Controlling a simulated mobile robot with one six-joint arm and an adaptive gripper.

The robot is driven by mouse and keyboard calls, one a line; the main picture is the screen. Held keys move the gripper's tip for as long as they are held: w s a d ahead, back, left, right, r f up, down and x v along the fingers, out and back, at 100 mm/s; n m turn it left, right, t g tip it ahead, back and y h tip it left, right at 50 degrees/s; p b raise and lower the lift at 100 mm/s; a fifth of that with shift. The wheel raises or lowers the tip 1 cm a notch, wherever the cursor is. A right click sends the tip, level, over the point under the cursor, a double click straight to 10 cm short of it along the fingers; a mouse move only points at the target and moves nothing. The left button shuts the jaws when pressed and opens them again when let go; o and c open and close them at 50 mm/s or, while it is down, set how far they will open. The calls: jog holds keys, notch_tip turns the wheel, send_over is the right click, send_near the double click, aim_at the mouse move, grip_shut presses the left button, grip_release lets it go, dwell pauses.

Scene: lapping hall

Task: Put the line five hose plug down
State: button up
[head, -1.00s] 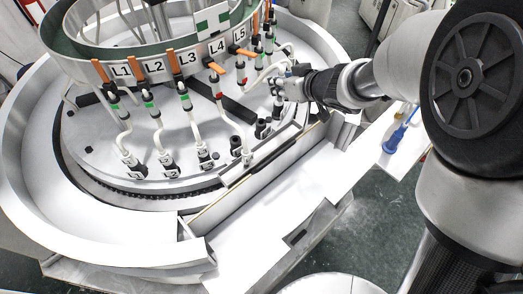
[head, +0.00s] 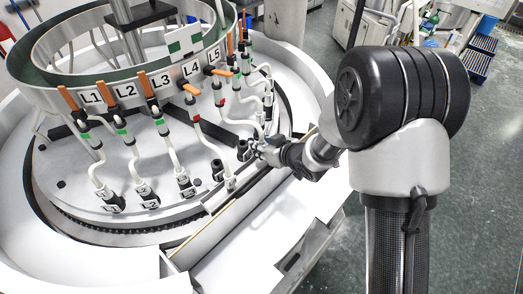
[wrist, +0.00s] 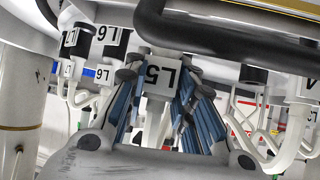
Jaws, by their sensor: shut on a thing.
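My gripper (head: 258,149) is low over the near right edge of the round plate, close to short dark sockets (head: 243,150). In the wrist view its blue-padded fingers (wrist: 158,85) are shut on the line five hose plug, whose white tag (wrist: 164,78) reads L5 upside down. In the head view the plug is too small and covered to make out. The L5 label (head: 212,54) is on the ring above, with an orange-handled valve (head: 222,72) below it. Whether the plug's lower end touches anything is hidden.
Hose plugs tagged L1 (head: 111,203), L2 (head: 149,199) and L3 (head: 186,186) stand on the plate (head: 75,180) to the left. White hoses hang close by my gripper. A raised wall (head: 235,210) runs along the plate's front; the white ledge (head: 290,215) before it is clear.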

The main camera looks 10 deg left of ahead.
jog(key=shift+f, duration=0.8)
jog(key=shift+w+f, duration=0.15)
jog(key=shift+f, duration=0.05)
jog(key=shift+f, duration=0.2)
jog(key=o, duration=0.9)
jog(key=shift+r, duration=0.15)
